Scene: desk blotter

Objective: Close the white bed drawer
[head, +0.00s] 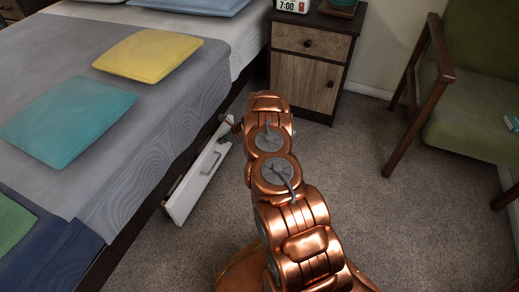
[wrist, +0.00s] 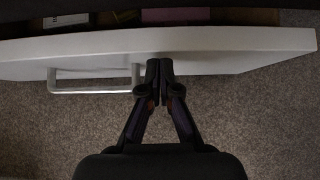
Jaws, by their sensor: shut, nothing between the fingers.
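The white bed drawer (head: 186,192) juts out from under the side of the bed in the head view, partly open. In the wrist view its white front panel (wrist: 220,42) runs across the top, with a pale bar handle (wrist: 92,92) on its face. My gripper (wrist: 160,64) is shut and empty. Its fingertips are at the front panel, just right of the handle's right end; I cannot tell whether they touch it. In the head view, my arm partly hides the gripper near the drawer's far end.
The bed (head: 190,95) with yellow and teal cushions stands at left. A wooden nightstand (head: 310,62) stands beyond my arm, and a green armchair (head: 475,100) at right. Items lie inside the drawer, including a pinkish one (wrist: 175,15). Carpet (head: 400,225) is clear between.

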